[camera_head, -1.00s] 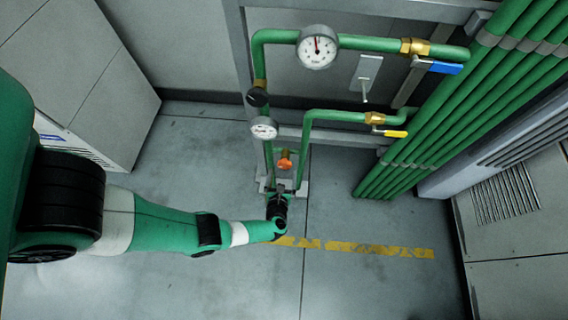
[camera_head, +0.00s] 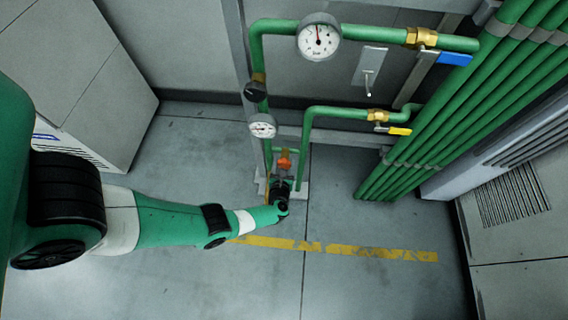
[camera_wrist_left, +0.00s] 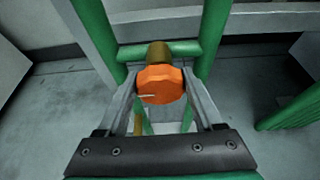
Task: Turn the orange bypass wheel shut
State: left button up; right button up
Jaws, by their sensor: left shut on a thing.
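The orange bypass wheel (camera_head: 285,160) sits on a short green cross pipe low between two upright green pipes. In the left wrist view the orange wheel (camera_wrist_left: 161,84) faces me, with a pale mark on its face and a brass body behind it. My left gripper (camera_head: 283,177) is at the wheel in the head view. Its two grey fingers (camera_wrist_left: 161,98) lie on either side of the wheel and are shut on it. The contact points are partly hidden by the wheel's rim. My right gripper is in neither view.
Two gauges (camera_head: 319,38) (camera_head: 262,126) and a black knob (camera_head: 255,92) are on the pipework above. A blue-handled valve (camera_head: 454,59) and a yellow-handled valve (camera_head: 399,131) are at right. Green pipes (camera_head: 470,100) run down the right side. The floor (camera_head: 370,285) in front is clear.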

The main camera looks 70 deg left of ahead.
pick_arm(q)
jog(key=c, duration=0.3)
jog(key=shift+m+g+y, duration=0.4)
jog(key=shift+m+g, duration=0.2)
jog(key=shift+m, duration=0.4)
jog(key=o, duration=1.3)
jog(key=shift+o, duration=0.2)
jog(key=p+v, duration=0.5)
jog(key=v, duration=0.6)
jog(key=shift+d, duration=0.3)
